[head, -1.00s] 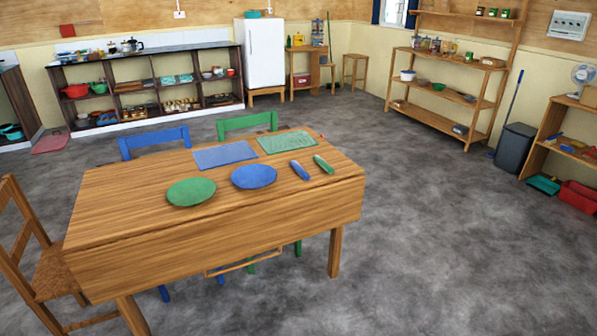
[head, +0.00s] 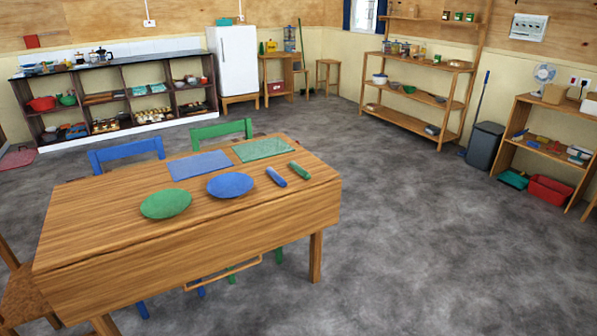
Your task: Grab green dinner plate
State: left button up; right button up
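The green dinner plate (head: 166,204) lies flat on the wooden table (head: 120,250), left of the blue plate (head: 230,185). It is near the front edge of the tabletop and nothing covers it. Neither of my grippers shows in the head view.
A blue mat (head: 200,165), a green mat (head: 262,150), a blue roll (head: 276,177) and a green roll (head: 299,170) also lie on the table. A blue chair (head: 126,150) and a green chair (head: 221,130) stand behind it. A wooden chair (head: 25,290) is at left. Floor (head: 430,240) at right is clear.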

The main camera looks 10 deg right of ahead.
aim_at(167, 203)
jog(key=i+j+z, duration=0.15)
jog(key=j+z, duration=0.15)
jog(key=i+j+z, duration=0.1)
jog(key=j+z, duration=0.55)
jog(key=i+j, duration=0.05)
